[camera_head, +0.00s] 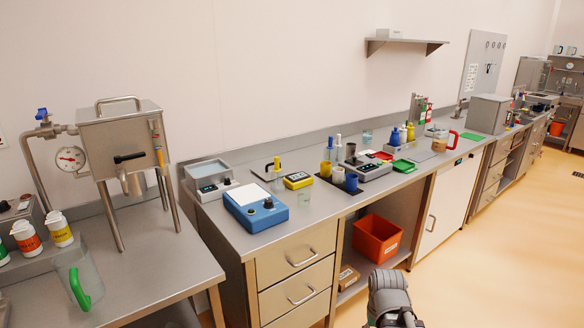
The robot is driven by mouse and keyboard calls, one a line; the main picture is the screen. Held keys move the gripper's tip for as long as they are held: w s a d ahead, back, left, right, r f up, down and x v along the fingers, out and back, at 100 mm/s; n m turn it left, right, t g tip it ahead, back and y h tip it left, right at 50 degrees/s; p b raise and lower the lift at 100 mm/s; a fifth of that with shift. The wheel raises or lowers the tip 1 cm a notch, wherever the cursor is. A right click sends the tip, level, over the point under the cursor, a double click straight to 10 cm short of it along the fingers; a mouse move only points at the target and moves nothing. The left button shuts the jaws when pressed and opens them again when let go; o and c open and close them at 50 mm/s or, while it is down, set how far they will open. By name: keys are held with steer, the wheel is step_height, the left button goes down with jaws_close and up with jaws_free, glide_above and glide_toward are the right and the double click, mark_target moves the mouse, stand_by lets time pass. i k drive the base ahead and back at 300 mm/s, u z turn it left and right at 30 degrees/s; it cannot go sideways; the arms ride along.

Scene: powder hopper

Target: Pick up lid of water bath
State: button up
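A small steel box (208,184) with a display on its front stands at the left end of the long bench, against the wall. It looks like the water bath. Its top shows a pale grey-blue flat surface (207,168); I cannot tell whether this is a lid or open water. A flat dark-edged plate (263,173) lies on the bench just right of it. Part of my arm shows at the bottom edge, well apart from the bath and in front of the bench. No gripper fingers are visible.
A blue device (254,209) sits in front of the bath. An orange bin (376,240) is under the bench. The floor (480,270) at right is clear.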

mark_target(265, 173)
steer(key=u, duration=0.05)
steer(key=i, duration=1.05)
steer(key=u, duration=0.6)
